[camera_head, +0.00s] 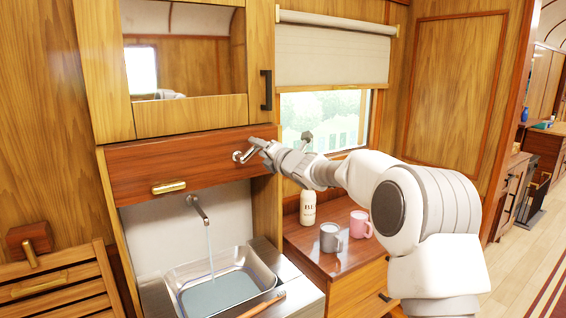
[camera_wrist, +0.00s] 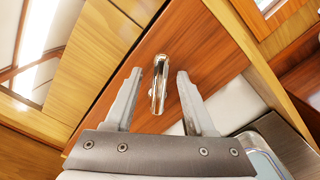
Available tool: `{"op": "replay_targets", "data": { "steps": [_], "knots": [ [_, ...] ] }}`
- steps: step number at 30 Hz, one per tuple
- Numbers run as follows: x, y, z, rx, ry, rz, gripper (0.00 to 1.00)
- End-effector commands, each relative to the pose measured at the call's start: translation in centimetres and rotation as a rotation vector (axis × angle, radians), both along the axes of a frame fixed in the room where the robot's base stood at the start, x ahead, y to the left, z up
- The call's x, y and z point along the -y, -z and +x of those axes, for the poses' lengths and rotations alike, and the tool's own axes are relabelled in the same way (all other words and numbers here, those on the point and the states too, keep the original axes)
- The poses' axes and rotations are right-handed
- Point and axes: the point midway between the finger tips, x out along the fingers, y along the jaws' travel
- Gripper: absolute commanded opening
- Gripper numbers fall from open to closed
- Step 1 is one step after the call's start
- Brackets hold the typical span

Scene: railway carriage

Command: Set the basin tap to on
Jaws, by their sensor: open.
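The basin tap spout (camera_head: 199,208) sticks out of the white back panel, and a thin stream of water (camera_head: 210,245) runs from it into the metal basin (camera_head: 263,270). A chrome lever (camera_wrist: 159,80) is mounted on the red-brown wood panel (camera_head: 150,168) above, near the panel's right end. My gripper (camera_head: 248,149) is at that panel. In the wrist view my gripper (camera_wrist: 157,73) is open, with one finger on each side of the lever. Gaps show between the lever and both fingers. In the head view the gripper partly hides the lever.
A cabinet with a dark handle (camera_head: 266,90) and a mirror (camera_head: 185,67) is above. A bottle (camera_head: 308,207), a grey mug (camera_head: 331,238) and a pink mug (camera_head: 361,224) stand on the counter below my arm. A toothbrush-like stick (camera_head: 262,305) lies at the basin's front edge.

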Motion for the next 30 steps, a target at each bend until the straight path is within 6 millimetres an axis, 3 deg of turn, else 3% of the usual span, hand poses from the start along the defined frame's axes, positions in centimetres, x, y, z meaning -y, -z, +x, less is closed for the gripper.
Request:
{"op": "replay_targets", "data": {
  "steps": [21,30],
  "knots": [
    [7.5,0.0,-10.9,0.002,0.003,-0.001,0.55],
    [8.5,0.0,-12.5,0.0,0.001,0.0,0.55]
  ]
}}
